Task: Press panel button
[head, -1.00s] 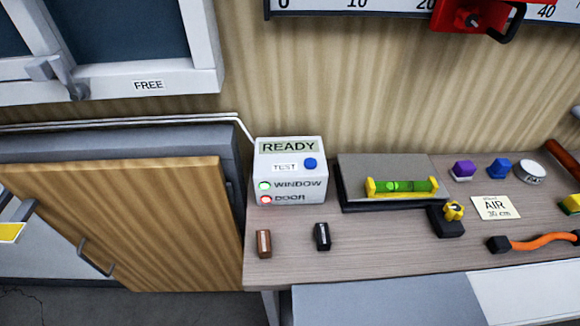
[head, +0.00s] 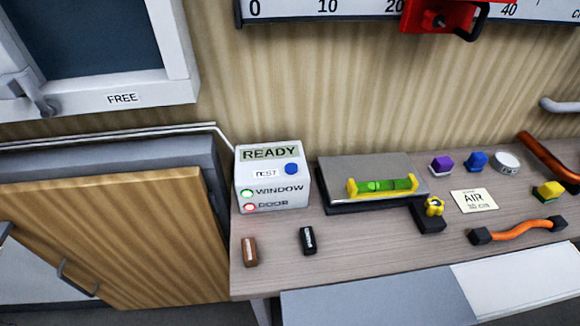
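The white panel box (head: 272,196) stands at the left end of the workbench. Its display (head: 269,153) reads READY. A round blue button (head: 291,169) sits on its front beside the TEST label. Below it, the WINDOW light (head: 246,193) is green and the DOOR light (head: 249,208) is red. My gripper is not in view.
The workbench (head: 370,246) holds a brown block (head: 250,252), a black block (head: 308,240), a green level (head: 383,186) on a grey plate and an orange cable (head: 518,230). A wooden door (head: 130,235) stands left of the bench.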

